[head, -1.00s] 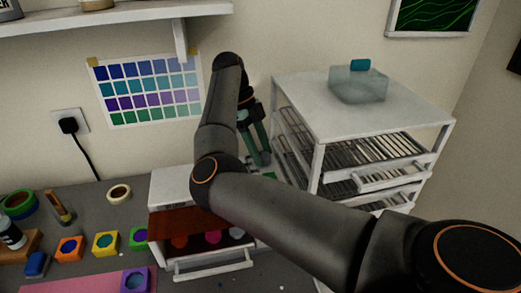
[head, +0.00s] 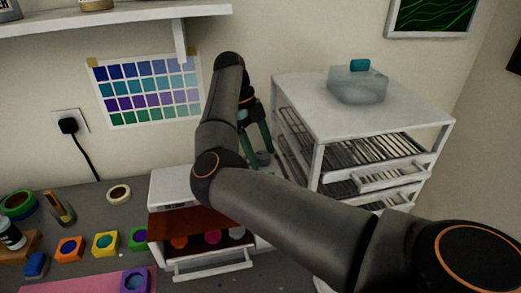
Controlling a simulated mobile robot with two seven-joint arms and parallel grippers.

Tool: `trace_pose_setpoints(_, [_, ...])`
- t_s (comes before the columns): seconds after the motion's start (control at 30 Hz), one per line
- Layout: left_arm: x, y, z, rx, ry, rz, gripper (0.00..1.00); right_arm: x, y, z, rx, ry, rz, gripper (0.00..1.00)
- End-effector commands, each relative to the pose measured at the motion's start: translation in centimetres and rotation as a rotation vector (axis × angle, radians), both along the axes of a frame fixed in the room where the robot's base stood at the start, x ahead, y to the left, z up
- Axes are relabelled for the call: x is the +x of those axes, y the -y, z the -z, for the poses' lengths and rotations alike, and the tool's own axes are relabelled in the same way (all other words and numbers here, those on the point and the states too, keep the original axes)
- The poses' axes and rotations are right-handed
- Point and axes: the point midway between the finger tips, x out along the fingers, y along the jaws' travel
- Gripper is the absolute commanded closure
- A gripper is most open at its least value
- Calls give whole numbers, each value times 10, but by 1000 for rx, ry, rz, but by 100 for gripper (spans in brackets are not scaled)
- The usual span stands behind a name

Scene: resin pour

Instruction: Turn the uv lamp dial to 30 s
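The uv lamp (head: 171,187) is a white box on the grey bench, with an orange-brown window and a pulled-out front drawer (head: 213,263) holding several coloured round pieces. My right gripper (head: 258,155) points down behind the lamp's right side, partly covered by my own arm. Its two green fingers are spread apart. A small grey knob (head: 263,158), which looks like the dial, shows by the fingertips; the fingers do not appear closed on it. Its setting cannot be read, and my forearm hides much of the lamp's right part. My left gripper is out of view.
A white rack (head: 316,165) with wire shelves stands close on the right, with a translucent container (head: 358,85) on top. Coloured moulds (head: 106,243) and a tape roll (head: 118,194) lie on the bench at left. A shelf (head: 120,18) overhangs the upper left.

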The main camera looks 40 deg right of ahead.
Motion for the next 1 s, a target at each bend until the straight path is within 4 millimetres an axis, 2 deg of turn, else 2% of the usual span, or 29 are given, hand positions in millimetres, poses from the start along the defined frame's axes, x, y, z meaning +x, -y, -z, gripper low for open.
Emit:
trace_pose_setpoints(0.27, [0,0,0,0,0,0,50,1,0,-2,1,1,-1,22])
trace_pose_setpoints(0.37, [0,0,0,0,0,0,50,5,-1,-10,2,3,-1,22])
trace_pose_setpoints(0.7, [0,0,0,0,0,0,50,22,-6,-55,3,2,-2,22])
trace_pose_setpoints(1.0, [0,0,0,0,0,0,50,28,-8,-69,0,0,-1,22])
